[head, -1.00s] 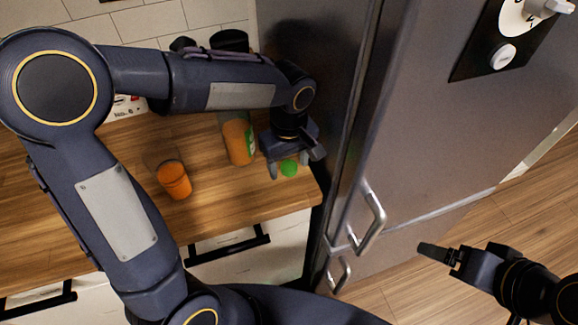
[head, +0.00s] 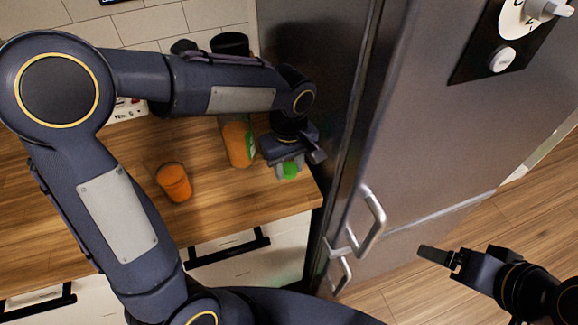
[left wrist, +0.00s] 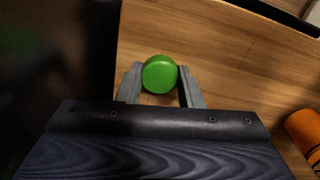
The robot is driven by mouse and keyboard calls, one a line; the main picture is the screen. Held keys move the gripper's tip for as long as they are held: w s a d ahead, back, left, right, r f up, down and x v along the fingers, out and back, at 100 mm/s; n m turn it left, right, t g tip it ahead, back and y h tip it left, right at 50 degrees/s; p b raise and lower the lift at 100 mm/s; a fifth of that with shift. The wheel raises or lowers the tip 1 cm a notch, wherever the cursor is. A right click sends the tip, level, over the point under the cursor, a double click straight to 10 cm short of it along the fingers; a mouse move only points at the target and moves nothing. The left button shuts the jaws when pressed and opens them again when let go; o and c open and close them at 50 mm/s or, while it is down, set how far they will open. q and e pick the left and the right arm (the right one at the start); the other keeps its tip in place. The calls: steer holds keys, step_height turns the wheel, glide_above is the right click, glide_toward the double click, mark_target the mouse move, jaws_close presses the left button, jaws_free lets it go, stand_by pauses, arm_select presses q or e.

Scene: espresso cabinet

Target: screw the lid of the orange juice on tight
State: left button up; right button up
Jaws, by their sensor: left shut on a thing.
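The green lid (head: 291,171) is at the right end of the wooden counter, near the fridge. My left gripper (head: 289,168) is over it with its fingers closed on the lid's sides. In the left wrist view the lid (left wrist: 160,74) sits between the two fingertips of my left gripper (left wrist: 161,78). The orange juice bottle (head: 238,143) stands on the counter to the left of the gripper, apart from the lid; its top is hidden behind my arm. My right gripper (head: 437,253) is over the floor at lower right; its finger gap is not clear.
A glass of orange juice (head: 174,182) stands on the wooden counter (head: 110,200) to the left of the bottle. The tall steel fridge (head: 440,130) rises close to the right of my left gripper. The counter's front edge lies just before the lid.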

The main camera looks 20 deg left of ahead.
mark_target(289, 168)
arm_select(q)
steer(key=shift+w+r, duration=0.1)
steer(key=shift+r, duration=0.45)
step_height(289, 168, up, 2)
steer(key=shift+r, duration=0.25)
steer(key=s+a+r, duration=0.2)
steer(key=s+r, duration=0.7)
steer(key=s, duration=0.5)
steer(key=shift+a+r+b, duration=0.2)
steer(key=shift+a+b, duration=0.1)
steer(key=shift+b, duration=0.1)
steer(key=shift+w, duration=0.1)
